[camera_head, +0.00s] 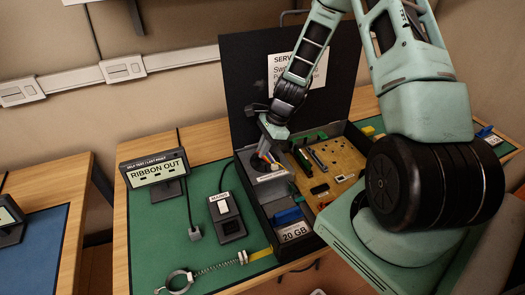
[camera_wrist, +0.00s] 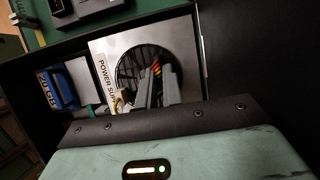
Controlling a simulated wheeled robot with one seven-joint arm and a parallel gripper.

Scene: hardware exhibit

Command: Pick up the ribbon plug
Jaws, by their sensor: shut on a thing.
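My gripper (camera_head: 266,150) reaches down into the open dark case (camera_head: 262,205), over the power supply (camera_head: 272,177) at its back left. In the wrist view, the two grey fingers (camera_wrist: 158,88) stand close together in front of the round fan grille of the power supply (camera_wrist: 98,48). They are shut on the ribbon plug, whose coloured stripes (camera_wrist: 157,71) show between the fingertips. The fingers hide most of the plug body. I cannot tell whether it touches the power supply.
A circuit board (camera_head: 345,160) lies in the case's right part. A blue-tabbed 20 GB drive (camera_head: 294,231) sits at the front. The raised lid (camera_head: 240,75) stands behind. A RIBBON OUT display (camera_head: 155,174), a mains switch (camera_head: 228,215) and a corded clip (camera_head: 178,281) lie left on the green mat.

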